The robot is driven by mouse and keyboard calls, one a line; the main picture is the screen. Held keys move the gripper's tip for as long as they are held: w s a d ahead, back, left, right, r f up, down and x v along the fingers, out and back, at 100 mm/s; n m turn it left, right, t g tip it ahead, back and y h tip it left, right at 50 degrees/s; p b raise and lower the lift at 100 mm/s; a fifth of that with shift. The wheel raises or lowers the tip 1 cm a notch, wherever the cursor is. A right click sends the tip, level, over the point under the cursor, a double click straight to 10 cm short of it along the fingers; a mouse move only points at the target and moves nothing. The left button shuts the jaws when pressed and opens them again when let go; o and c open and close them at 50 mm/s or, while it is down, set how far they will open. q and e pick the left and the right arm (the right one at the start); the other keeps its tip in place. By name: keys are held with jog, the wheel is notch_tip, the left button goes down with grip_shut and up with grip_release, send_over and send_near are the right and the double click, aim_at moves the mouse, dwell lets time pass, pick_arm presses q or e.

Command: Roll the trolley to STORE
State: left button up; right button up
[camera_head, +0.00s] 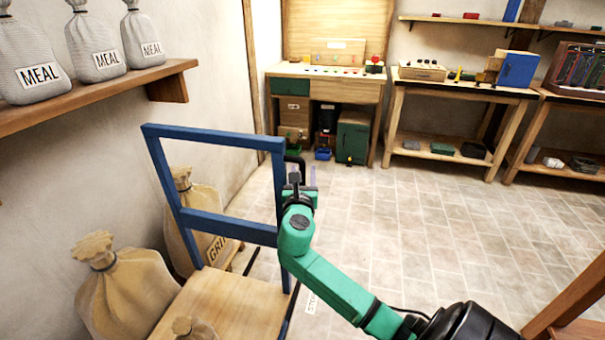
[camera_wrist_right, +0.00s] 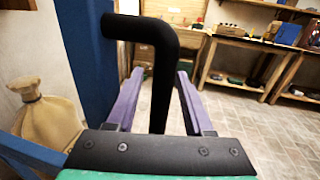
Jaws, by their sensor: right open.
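The trolley has a blue upright frame (camera_head: 215,225) and a wooden deck (camera_head: 235,300), and stands at the lower left in the head view. A black handle (camera_wrist_right: 161,75) sticks out from its blue post (camera_wrist_right: 88,60) in the right wrist view. My right gripper (camera_head: 303,172), on the green arm, is at this post. Its purple fingers (camera_wrist_right: 157,76) are open, one on each side of the handle, with gaps showing. A floor label (camera_head: 312,301) starting "STO" is partly hidden by my right arm. My left gripper is not in view.
Tied sacks, one marked GRI (camera_head: 205,240) and a plain one (camera_head: 120,290), stand by the left wall. A small sack (camera_head: 194,329) shows at the deck. A shelf (camera_head: 95,95) holds MEAL sacks. Benches (camera_head: 455,92) line the back. The tiled floor (camera_head: 440,220) is clear.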

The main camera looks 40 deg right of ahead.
jog(key=shift+c, duration=0.4)
grip_shut()
dwell(0.9)
